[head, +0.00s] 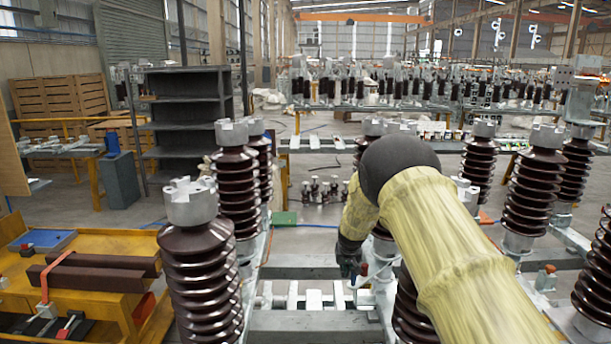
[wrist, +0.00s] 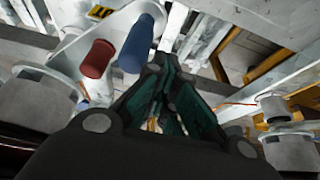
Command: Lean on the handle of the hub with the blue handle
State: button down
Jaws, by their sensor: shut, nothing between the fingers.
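In the wrist view the blue handle (wrist: 135,44) is a rounded cylinder at upper centre. It lies just left of the tips of my gripper (wrist: 166,68); I cannot tell whether they touch. A red handle (wrist: 97,59) stands beside it to the left. Both are by a pale metal plate (wrist: 75,52) of the hub. My gripper's dark green-lined fingers are together with nothing between them. In the head view my gripper (head: 349,266) hangs low, left of my yellow-sleeved arm, beside the red handle (head: 363,269). The blue handle does not show there.
Tall brown ribbed insulators stand on both sides, one at near left (head: 198,270) and one at right (head: 533,190). Pale metal beams (head: 310,322) cross below. A yellow bench (head: 110,245) with brown bars is at left. A dark shelf (head: 187,115) stands behind.

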jog(key=shift+w+a, duration=0.4)
jog(key=shift+a, duration=0.15)
notch_tip(320, 180, up, 9)
jog(key=p, duration=0.3)
dwell(0.7)
